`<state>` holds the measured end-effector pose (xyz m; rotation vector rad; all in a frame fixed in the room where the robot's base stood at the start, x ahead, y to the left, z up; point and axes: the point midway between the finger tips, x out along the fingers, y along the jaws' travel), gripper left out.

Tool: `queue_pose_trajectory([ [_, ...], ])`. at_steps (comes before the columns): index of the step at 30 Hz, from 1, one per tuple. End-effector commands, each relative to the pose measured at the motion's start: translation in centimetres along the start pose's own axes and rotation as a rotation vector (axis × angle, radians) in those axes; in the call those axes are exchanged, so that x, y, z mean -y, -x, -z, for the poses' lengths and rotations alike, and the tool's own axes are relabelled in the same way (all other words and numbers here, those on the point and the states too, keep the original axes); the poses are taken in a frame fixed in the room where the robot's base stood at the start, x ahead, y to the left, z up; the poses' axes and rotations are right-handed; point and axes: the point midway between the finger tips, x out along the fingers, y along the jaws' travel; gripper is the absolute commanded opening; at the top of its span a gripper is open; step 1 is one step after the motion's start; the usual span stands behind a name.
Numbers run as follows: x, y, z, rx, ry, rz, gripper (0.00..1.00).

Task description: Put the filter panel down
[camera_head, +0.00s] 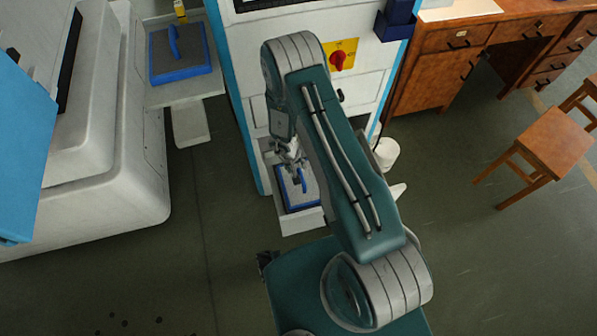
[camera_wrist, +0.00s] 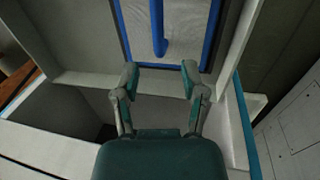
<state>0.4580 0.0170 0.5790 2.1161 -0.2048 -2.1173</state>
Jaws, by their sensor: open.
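A filter panel (camera_head: 298,187), grey with a blue frame and a blue handle, lies in an open bay low at the front of the white cabinet. Its grey face (camera_wrist: 190,38) and upright-looking handle fill the top middle of the wrist view. My gripper (camera_head: 290,158) is just over that panel, and my arm hides part of the bay. In the wrist view my gripper (camera_wrist: 160,80) is open with nothing between its fingers. The handle's end appears just beyond the fingertips, apart from them. A second, similar blue-framed panel (camera_head: 180,52) lies on a grey shelf at the upper left.
The white cabinet (camera_head: 360,85) with blue edges and a red switch stands in front of me. A big white machine (camera_head: 110,150) stands at the left. A white bucket (camera_head: 386,153), a wooden desk (camera_head: 430,80) and a stool (camera_head: 550,145) are at the right. The floor between is clear.

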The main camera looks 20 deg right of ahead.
Motion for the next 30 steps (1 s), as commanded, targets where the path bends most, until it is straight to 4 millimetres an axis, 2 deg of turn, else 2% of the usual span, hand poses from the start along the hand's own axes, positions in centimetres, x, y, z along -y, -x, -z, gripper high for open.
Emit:
queue_pose_trajectory([
  [3,0.0,1.9,0.0,-0.002,-0.001,0.001,0.55],
  [10,0.0,3.8,0.3,-0.011,0.000,0.003,0.55],
  [11,-0.1,4.2,0.6,-0.024,-0.003,0.007,0.55],
  [14,-0.3,7.2,2.9,-0.113,-0.015,0.033,0.55],
  [17,-0.6,12.1,5.8,-0.245,-0.029,0.085,0.55],
  [18,-0.7,14.3,6.8,-0.297,-0.033,0.111,0.55],
  [21,-0.8,19.6,8.6,-0.411,-0.036,0.180,0.55],
  [26,-0.8,27.9,9.6,-0.552,-0.023,0.298,0.55],
  [30,-0.9,34.7,8.6,-0.632,0.004,0.395,0.55],
])
